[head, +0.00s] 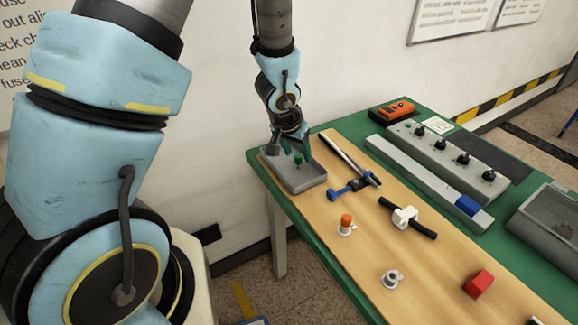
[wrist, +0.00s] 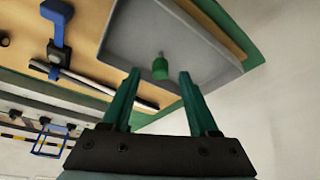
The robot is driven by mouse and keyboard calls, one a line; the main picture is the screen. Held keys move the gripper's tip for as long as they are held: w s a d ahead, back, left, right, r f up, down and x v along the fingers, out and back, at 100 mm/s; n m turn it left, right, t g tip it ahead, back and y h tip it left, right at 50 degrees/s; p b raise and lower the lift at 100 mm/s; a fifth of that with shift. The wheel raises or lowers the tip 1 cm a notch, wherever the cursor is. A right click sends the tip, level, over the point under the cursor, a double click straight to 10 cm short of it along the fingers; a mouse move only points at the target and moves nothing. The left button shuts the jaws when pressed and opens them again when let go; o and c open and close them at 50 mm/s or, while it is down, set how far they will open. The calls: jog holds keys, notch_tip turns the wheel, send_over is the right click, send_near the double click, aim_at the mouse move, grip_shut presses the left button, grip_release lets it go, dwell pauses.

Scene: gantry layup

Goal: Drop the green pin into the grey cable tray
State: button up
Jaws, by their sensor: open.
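The grey cable tray (head: 307,184) lies at the far left end of the table; it also fills the upper part of the wrist view (wrist: 125,50). The green pin (head: 298,159) shows over the tray floor, inside its rim. In the wrist view the green pin (wrist: 160,69) is just beyond and between my fingertips, apart from both. I cannot tell whether it touches the tray floor. My gripper (head: 291,151) is low over the tray, with its teal fingers spread; it is open and empty in the wrist view (wrist: 160,75).
A blue clamp-like tool (head: 350,187) and a metal rod (head: 347,156) lie right of the tray. An orange-topped pin (head: 346,220) stands in a white holder. An empty-looking holder (head: 392,278), a white block on a black bar (head: 404,216) and a red block (head: 479,284) are nearer.

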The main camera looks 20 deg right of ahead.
jog(key=p+v, duration=0.1)
jog(key=v, duration=0.9)
jog(key=w+a+r+n+y, duration=0.1)
jog(key=w+a+r+n, duration=0.1)
jog(key=a, duration=0.6)
jog(key=w+a+r+n+y, duration=0.2)
jog(key=a+n, duration=0.1)
jog(key=a, duration=0.5)
jog(key=s+a+r+n+g, duration=0.1)
jog(key=s+a, duration=0.4)
jog(key=a, duration=0.5)
jog(key=r+n, duration=0.1)
jog(key=n, duration=0.1)
jog(key=shift+a+n, duration=0.3)
